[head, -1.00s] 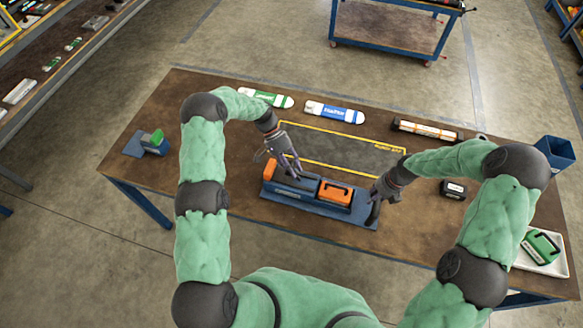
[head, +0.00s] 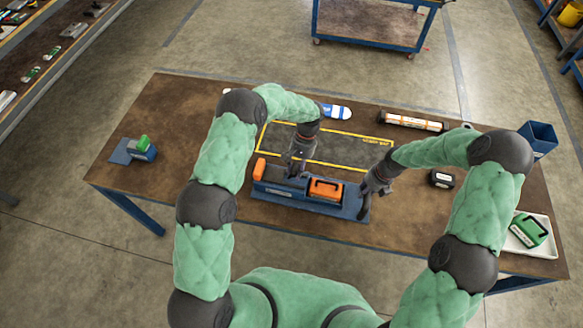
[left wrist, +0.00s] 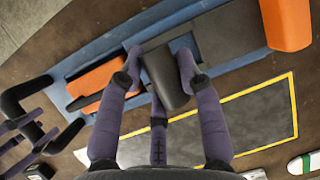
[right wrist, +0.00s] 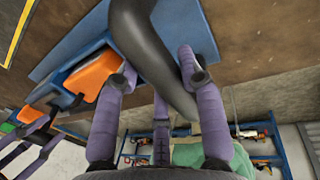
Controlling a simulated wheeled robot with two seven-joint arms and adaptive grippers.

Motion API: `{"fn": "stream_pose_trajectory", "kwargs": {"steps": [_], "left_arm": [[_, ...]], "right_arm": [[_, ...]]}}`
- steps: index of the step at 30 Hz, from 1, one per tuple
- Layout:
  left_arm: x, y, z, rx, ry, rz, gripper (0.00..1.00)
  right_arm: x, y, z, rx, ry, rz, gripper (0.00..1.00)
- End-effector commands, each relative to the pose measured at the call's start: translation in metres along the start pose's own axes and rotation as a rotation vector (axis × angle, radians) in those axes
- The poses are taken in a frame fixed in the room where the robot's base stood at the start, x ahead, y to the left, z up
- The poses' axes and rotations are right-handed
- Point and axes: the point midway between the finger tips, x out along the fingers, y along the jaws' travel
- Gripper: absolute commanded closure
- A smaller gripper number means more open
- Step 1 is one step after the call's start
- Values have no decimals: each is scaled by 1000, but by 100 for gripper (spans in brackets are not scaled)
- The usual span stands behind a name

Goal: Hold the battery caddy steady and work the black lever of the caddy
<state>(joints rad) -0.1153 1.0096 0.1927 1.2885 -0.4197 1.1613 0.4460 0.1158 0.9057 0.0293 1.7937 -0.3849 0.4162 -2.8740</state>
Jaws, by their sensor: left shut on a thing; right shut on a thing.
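The blue battery caddy (head: 318,206) lies on the brown workbench, with an orange battery (head: 325,190) in it and an orange block (head: 259,168) at its left end. My left gripper (head: 296,176) is over the caddy's middle. In the left wrist view it is shut on a dark slab-like piece, seemingly the black lever (left wrist: 164,76), which stands between its fingers. My right gripper (head: 364,194) is at the caddy's right end. In the right wrist view it is shut on a thick black curved handle (right wrist: 150,45). The lever's base is partly hidden.
Behind the caddy is a yellow-outlined dark area (head: 345,150). A blue-white cylinder (head: 337,112) and an orange-white one (head: 410,121) lie at the back. A small black box (head: 442,180), a blue bin (head: 538,137) and a white tray (head: 545,248) are at right.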

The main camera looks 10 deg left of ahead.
Motion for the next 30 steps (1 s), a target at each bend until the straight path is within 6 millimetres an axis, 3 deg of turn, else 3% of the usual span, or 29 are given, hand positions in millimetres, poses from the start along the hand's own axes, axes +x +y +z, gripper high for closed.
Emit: {"fn": "stream_pose_trajectory", "kwargs": {"steps": [4, 15, 30], "left_arm": [[5, 12, 0, -36, -4, -104, 100], [11, 22, -2, -107, -3, -268, 100], [14, 26, -2, -120, -2, -300, 100]], "right_arm": [[2, 2, -2, -2, 4, 1, 100], [2, 2, -2, -3, 4, 1, 100], [2, 4, -2, -4, 4, 2, 100]]}}
